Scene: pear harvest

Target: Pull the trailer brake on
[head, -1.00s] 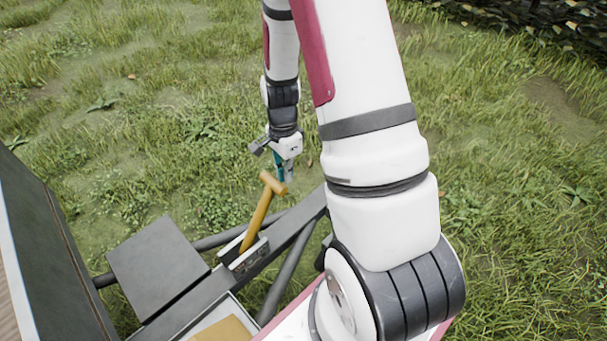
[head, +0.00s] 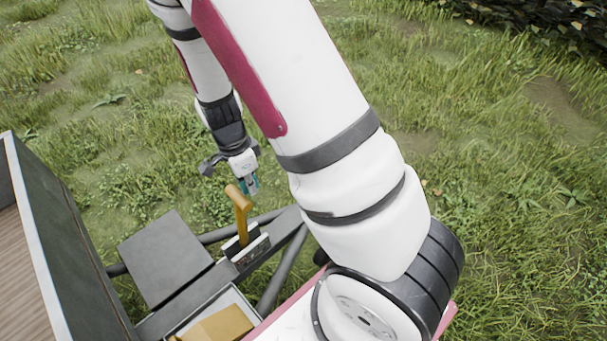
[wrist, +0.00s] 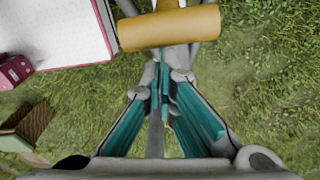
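The trailer brake lever (head: 243,223) is a yellow-orange handle with a T-shaped grip. It stands nearly upright in its bracket (head: 249,250) on the trailer's drawbar. My gripper (head: 250,187) is just right of the grip in the head view, at about its height. In the wrist view the grip (wrist: 170,27) lies across the top, just beyond the fingertips. My gripper's teal-padded fingers (wrist: 164,75) come together at their tips with nothing seen between them. I cannot tell whether the fingers touch the lever.
A dark flat box (head: 165,258) sits on the drawbar left of the lever. The trailer's wall (head: 70,255) is at the left. A tray with a tan block (head: 218,326) is at the bottom. Open grass lies beyond.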

